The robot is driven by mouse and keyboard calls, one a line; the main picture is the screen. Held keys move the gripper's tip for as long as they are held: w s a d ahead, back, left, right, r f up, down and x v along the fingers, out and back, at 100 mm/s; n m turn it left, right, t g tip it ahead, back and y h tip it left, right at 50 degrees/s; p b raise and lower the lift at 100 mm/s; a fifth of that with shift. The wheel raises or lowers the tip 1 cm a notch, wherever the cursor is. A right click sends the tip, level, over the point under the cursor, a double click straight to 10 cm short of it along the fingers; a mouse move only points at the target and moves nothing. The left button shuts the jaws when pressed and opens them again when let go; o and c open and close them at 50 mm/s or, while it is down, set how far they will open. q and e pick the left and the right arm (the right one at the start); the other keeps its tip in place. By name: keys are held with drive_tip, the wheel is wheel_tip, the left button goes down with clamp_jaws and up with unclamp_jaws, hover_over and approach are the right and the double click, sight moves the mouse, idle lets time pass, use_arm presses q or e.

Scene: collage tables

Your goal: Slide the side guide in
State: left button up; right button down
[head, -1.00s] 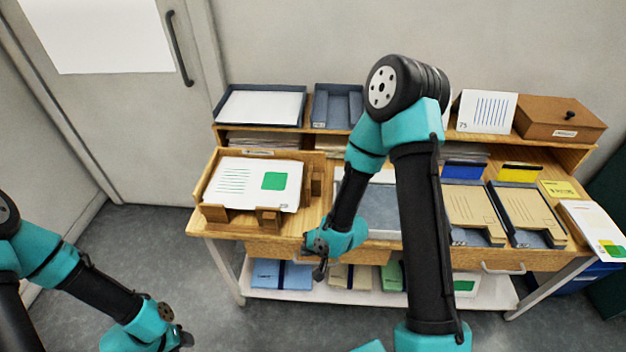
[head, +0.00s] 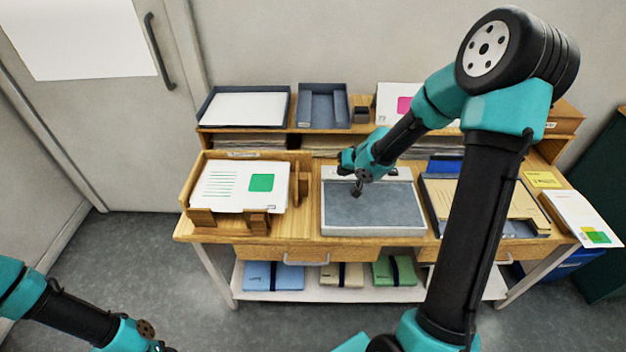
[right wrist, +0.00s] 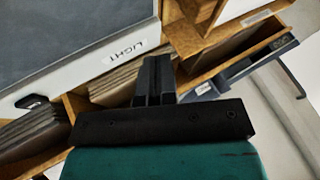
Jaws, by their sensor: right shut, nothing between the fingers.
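The wooden jogger tray (head: 187,200) stands at the left of the table with a stack of white sheets (head: 225,187) in it, the top one bearing green lines and a green square. The wooden side guide (head: 300,184) stands at the tray's right side, beside the stack; any gap between them is hard to tell. My right gripper (head: 357,190) is shut and empty above the grey panel, right of the guide and apart from it. Its closed fingers also show in the right wrist view (right wrist: 154,78). My left gripper (head: 165,349) is mostly cut off at the bottom edge.
The white-framed grey panel (head: 372,230), labelled LIGHT in the right wrist view (right wrist: 125,52), lies right of the tray. A shelf behind holds grey trays (head: 323,107). Brown folders (head: 456,200) and a printed sheet (head: 583,217) lie at right, partly behind my right arm.

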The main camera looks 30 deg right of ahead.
sight(326, 187)
drive_tip(key=shift+a+f, duration=0.1)
drive_tip(key=shift+f, duration=0.05)
drive_tip(key=x, duration=0.9)
drive_tip(key=shift+w+a+f, duration=0.1)
drive_tip(key=shift+w+f, duration=0.15)
drive_tip(key=shift+f, duration=0.05)
drive_tip(key=shift+w+a, duration=0.6)
drive_tip(key=shift+a, duration=0.3)
drive_tip(key=shift+w+a, duration=0.45)
drive_tip(key=shift+a, duration=0.35)
